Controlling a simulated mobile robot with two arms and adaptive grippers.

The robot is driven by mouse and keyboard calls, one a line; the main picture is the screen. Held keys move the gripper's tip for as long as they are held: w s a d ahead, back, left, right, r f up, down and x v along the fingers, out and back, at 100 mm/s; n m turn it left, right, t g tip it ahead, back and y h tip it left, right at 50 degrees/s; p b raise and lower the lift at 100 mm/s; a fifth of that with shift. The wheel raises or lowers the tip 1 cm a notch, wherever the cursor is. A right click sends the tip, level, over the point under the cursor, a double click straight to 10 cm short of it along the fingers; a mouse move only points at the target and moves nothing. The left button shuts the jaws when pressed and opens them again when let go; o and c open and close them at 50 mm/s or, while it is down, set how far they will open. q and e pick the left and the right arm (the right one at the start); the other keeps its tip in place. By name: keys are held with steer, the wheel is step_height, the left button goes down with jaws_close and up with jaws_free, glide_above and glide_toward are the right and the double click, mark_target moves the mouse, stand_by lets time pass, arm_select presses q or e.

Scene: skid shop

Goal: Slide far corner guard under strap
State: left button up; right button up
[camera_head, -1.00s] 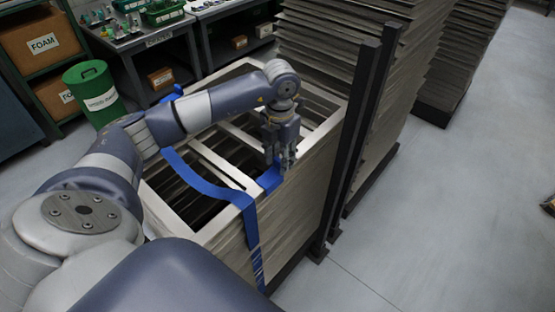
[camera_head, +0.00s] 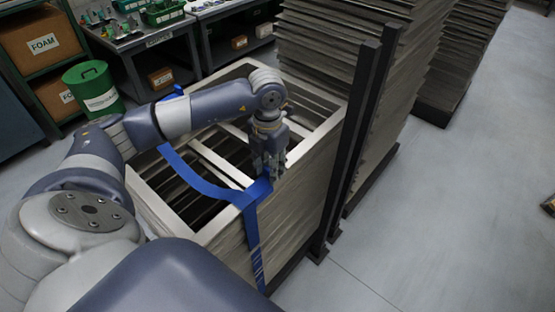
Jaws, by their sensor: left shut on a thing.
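A stack of pale rectangular frames (camera_head: 207,236) stands in the middle of the head view, with open centres. A blue strap (camera_head: 195,180) runs across its top, bends over the right edge and hangs down the side. My left gripper (camera_head: 268,172) points down at the right top edge, shut on a blue corner guard (camera_head: 261,190). The guard lies on that edge and meets the strap where it bends. Guard and strap are the same blue, so I cannot tell whether the guard is under the strap. The gripper hides part of the guard. My right gripper is not in view.
Dark upright posts (camera_head: 350,150) stand close to the right of the frames. Taller stacks of sheets (camera_head: 330,40) rise behind. A green bin (camera_head: 92,92) and a workbench (camera_head: 135,42) are at the back left.

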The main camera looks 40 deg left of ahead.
mark_target(256, 189)
arm_select(q)
steer(key=shift+s, duration=0.6)
steer(key=shift+s+a, duration=0.1)
steer(key=shift+s, duration=0.2)
steer(key=shift+s+a+b, duration=0.1)
steer(key=shift+s+b, duration=0.3)
steer(key=shift+s, duration=1.3)
